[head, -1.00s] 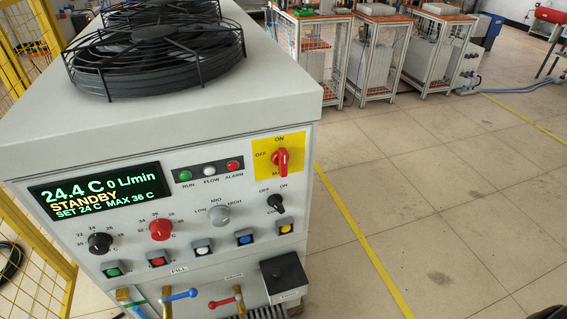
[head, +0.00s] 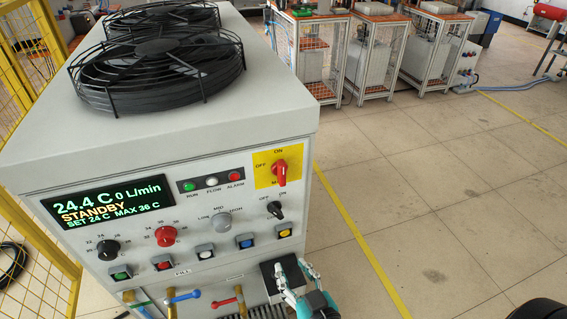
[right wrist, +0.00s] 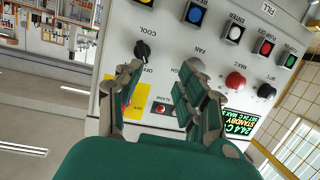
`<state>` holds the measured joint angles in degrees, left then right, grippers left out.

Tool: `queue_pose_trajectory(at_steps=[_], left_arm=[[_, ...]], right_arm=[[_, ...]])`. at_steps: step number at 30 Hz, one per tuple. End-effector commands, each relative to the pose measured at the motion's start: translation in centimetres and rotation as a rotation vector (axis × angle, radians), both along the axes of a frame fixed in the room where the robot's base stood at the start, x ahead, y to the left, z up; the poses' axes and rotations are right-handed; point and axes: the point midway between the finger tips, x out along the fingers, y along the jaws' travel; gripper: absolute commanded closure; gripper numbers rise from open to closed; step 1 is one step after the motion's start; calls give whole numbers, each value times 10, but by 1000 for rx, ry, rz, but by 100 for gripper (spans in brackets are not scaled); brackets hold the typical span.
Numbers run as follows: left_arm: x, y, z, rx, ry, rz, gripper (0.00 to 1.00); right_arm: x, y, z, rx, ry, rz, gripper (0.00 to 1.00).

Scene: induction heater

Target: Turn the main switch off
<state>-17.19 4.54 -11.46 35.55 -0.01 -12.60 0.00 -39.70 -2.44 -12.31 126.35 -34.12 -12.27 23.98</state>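The main switch (head: 281,173) is a red rotary handle on a yellow plate (head: 262,180) at the upper right of the grey machine's front panel. Its handle stands upright, towards the ON label; OFF is at its left. My right gripper (head: 291,267) is low in the head view, below the switch and in front of the black box, apart from the switch. In the right wrist view my right gripper (right wrist: 163,66) has its two fingers spread with nothing between them. There the yellow plate (right wrist: 141,96) is partly hidden behind one finger. My left gripper is not in view.
A black selector knob (head: 275,211) sits just below the main switch. Push buttons, other knobs and a lit STANDBY display (head: 108,205) fill the panel. Blue (head: 183,297) and red (head: 227,302) valve levers stick out below.

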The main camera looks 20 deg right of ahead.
Motion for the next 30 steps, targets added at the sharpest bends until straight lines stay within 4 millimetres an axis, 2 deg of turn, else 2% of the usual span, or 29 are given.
queue_pose_trajectory(at_steps=[1, 3, 6, 7, 10, 17, 23, 24, 30], left_arm=[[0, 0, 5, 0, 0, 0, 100], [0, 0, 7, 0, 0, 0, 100], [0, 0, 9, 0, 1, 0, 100], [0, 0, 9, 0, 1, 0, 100], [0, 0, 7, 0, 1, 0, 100], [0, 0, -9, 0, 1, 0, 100], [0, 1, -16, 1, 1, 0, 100], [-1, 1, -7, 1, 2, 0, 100], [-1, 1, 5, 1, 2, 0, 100]], right_arm=[[-1, -8, 43, 8, -65, -23, 62], [-4, -17, 87, 15, -136, -49, 62], [-8, -27, 127, 20, -204, -75, 62], [-9, -28, 134, 21, -216, -79, 62], [-8, -31, 145, 23, -237, -87, 62], [16, -32, 143, 24, -246, -84, 62], [51, -33, 146, 22, -245, -84, 62], [61, -33, 149, 21, -240, -85, 62], [105, -34, 149, 21, -239, -85, 62]])
